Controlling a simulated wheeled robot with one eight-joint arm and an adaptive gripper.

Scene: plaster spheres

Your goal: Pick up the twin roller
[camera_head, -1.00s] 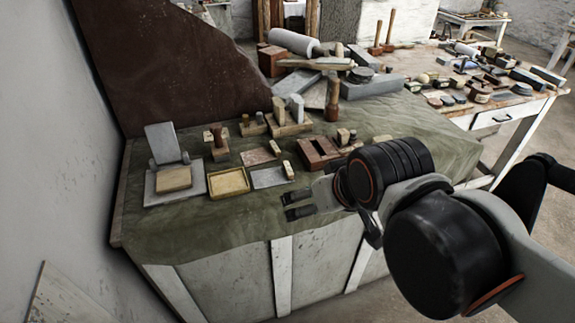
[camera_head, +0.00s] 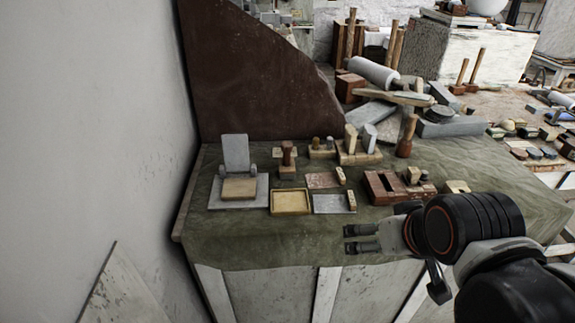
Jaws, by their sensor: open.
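My gripper (camera_head: 349,239) is open and empty, its two fingers pointing left at the front edge of the green-clothed bench (camera_head: 245,245). I cannot tell for sure which thing is the twin roller. One candidate is a small wooden piece with two rounded knobs (camera_head: 321,149), at the back of the bench, up and left of my gripper. Another is a wooden base with two upright blocks (camera_head: 359,152), just right of it. Both stand apart from my gripper.
A grey plate with an upright panel (camera_head: 236,153), a yellow tray (camera_head: 291,202), a grey slab (camera_head: 331,204) and a red-brown slotted block (camera_head: 383,187) stand on the cloth. A brown board (camera_head: 250,80) rises behind. A white wall (camera_head: 90,130) closes the left. The front cloth strip is bare.

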